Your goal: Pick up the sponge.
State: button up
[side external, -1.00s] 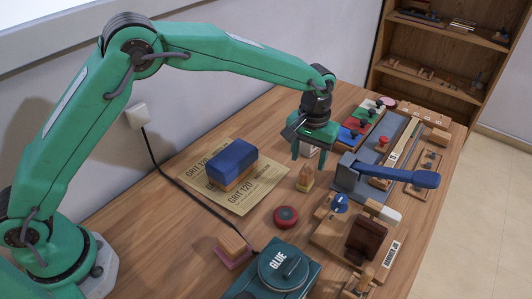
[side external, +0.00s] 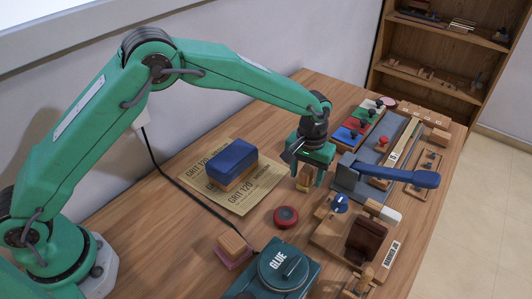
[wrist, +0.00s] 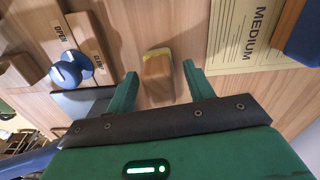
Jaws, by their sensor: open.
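Nothing here is plainly marked as the sponge. A small tan block with a yellow edge (wrist: 158,76) lies between my fingertips in the wrist view. It also shows under my gripper in the side view (side external: 304,180), partly covered by a finger. My gripper (side external: 308,174) is open, its fingers pointing down, one on each side of the block; I cannot tell if they touch it. The gripper also shows in the wrist view (wrist: 160,73). A blue block with a tan underside (side external: 232,160) rests on the sandpaper sheets, left of my gripper.
Sandpaper sheets (side external: 258,190) lie at left. A red-topped round disc (side external: 286,216), a tan block on a pink base (side external: 233,247) and a green glue pot (side external: 282,270) stand nearer. A blue-handled lever (side external: 400,175) is close at right.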

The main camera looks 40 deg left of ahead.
aim_at(308, 168)
dwell(0.4)
jog(key=c, duration=1)
jog(key=shift+c, duration=0.4)
jog(key=shift+r, duration=0.1)
jog(key=shift+r, duration=0.4)
notch_tip(308, 168, up, 3)
jog(key=shift+w+r, duration=0.1)
jog(key=s+d+r, duration=0.6)
jog(key=s+r, duration=0.1)
jog(key=s, duration=0.2)
jog(key=shift+s+d, duration=0.3)
jog(key=shift+s, duration=0.1)
jog(key=shift+f, duration=0.1)
